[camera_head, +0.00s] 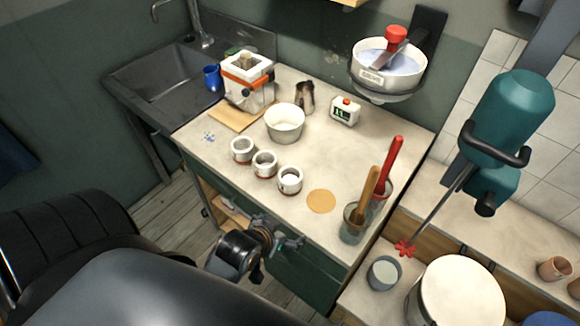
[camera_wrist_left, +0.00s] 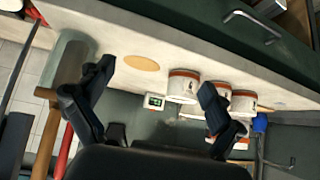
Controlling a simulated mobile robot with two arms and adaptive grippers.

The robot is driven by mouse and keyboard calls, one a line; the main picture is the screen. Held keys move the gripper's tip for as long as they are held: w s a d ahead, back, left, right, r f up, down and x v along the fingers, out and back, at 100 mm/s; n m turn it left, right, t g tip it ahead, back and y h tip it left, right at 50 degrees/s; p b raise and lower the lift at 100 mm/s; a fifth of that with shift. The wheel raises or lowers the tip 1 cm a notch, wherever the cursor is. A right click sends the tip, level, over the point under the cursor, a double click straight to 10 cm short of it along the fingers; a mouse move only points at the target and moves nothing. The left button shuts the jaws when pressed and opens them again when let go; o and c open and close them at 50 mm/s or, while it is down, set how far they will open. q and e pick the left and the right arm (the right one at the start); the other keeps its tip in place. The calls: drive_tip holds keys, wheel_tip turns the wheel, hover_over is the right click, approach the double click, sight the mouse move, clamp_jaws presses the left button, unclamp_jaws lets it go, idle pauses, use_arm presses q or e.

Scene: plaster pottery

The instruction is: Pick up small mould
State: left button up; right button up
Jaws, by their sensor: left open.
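Three small white moulds with reddish bands at their bases stand in a slanting row near the counter's front edge: the left one (camera_head: 242,150), the middle one (camera_head: 265,163) and the right one (camera_head: 290,180). They also show in the left wrist view, the nearest one (camera_wrist_left: 184,84) largest. I cannot tell which one the task means. My left gripper (camera_head: 277,234) is open and empty, in front of the counter's front edge, below the row and apart from it. Its two spread fingers (camera_wrist_left: 153,95) show in the left wrist view. My right gripper is in neither view.
A white bowl (camera_head: 285,122) stands behind the row. A strapped white block mould (camera_head: 247,72) is on a board (camera_head: 228,118). A flat tan disc (camera_head: 321,201) lies right of the row, and a pot with tools (camera_head: 353,226) stands beyond it. The counter's front edge (camera_head: 232,190) is close to the gripper.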

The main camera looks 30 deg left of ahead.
use_arm(q)
drive_tip(key=w+a+n+t+y, duration=0.2)
drive_tip(key=w+a+t, duration=0.2)
drive_tip(key=a, duration=0.1)
drive_tip(key=b, duration=0.6)
approach(293, 179)
drive_tip(key=shift+w+f+t+y, duration=0.3)
drive_tip(key=shift+w+f, duration=0.1)
drive_tip(key=shift+f, duration=0.15)
drive_tip(key=shift+w+f, duration=0.1)
drive_tip(key=shift+w, duration=0.3)
drive_tip(key=shift+n, duration=0.3)
drive_tip(key=b+x, duration=0.4)
drive_tip(key=shift+w+f, duration=0.1)
drive_tip(key=shift+f, duration=0.05)
drive_tip(key=shift+w+a+b, duration=0.15)
drive_tip(key=shift+w+b, duration=0.15)
drive_tip(key=shift+w, duration=0.15)
drive_tip(key=shift+s, duration=0.1)
drive_tip(key=shift+c, duration=0.7)
drive_tip(key=c, duration=1.4)
